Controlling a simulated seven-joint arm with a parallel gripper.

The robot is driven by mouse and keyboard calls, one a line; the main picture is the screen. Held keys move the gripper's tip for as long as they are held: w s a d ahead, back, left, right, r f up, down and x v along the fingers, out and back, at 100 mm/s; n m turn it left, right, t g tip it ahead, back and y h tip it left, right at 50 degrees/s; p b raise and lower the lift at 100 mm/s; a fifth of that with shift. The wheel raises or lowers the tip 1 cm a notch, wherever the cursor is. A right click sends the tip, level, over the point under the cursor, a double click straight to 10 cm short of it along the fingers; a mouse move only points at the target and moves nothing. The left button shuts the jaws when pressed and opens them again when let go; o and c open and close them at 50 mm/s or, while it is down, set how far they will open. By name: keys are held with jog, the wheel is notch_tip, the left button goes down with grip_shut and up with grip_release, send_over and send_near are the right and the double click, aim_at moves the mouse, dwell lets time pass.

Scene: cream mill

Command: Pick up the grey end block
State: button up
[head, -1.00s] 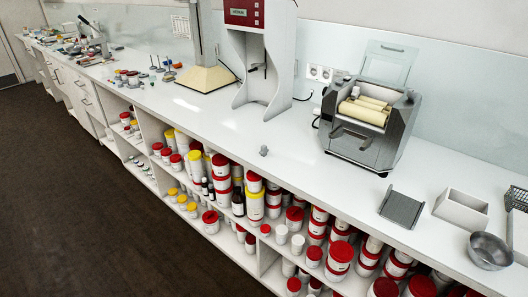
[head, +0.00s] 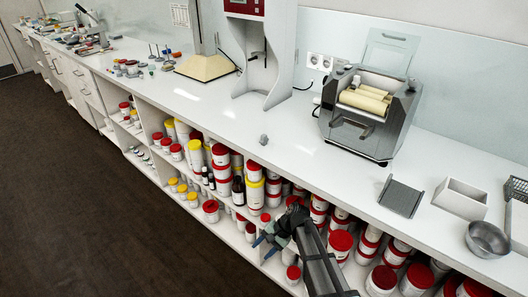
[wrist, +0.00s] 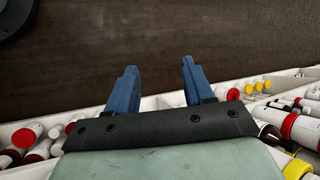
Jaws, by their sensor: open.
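The small grey end block (head: 263,139) sits on the white counter near its front edge, below the tall white machine in the head view. My gripper (head: 260,248) is in front of the shelves, lower than the counter top and apart from the block. In the wrist view my gripper (wrist: 158,82) shows two blue fingers spread apart with nothing between them, over the dark floor. The block does not show in the wrist view.
A roller mill (head: 368,115) stands right of the block, with a grey tray (head: 401,197), a white box (head: 460,198) and a metal pan (head: 488,239) further right. Jars (head: 222,165) fill the shelves below. The counter around the block is clear.

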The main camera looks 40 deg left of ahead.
jog(key=s+a+r+n+h, duration=0.1)
jog(key=a+r+n, duration=0.2)
jog(key=a+r, duration=0.4)
jog(key=a+r+n, duration=0.3)
jog(key=a+r, duration=0.1)
jog(key=a, duration=0.5)
notch_tip(320, 180, up, 32)
jog(key=f+n+t+h, duration=0.1)
jog(key=n+t+h, duration=0.2)
jog(key=n+t, duration=0.5)
send_over(264, 135)
jog(key=n+g, duration=0.2)
jog(key=f, duration=0.7)
jog(key=shift+s+d+f, duration=0.1)
jog(key=shift+s+f, duration=0.1)
jog(key=shift+s, duration=0.15)
jog(key=shift+w+f, duration=0.2)
jog(key=shift+f, duration=1.15)
jog(key=shift+w+f, duration=0.15)
jog(key=shift+f, duration=1.2)
jog(key=shift+c, duration=0.2)
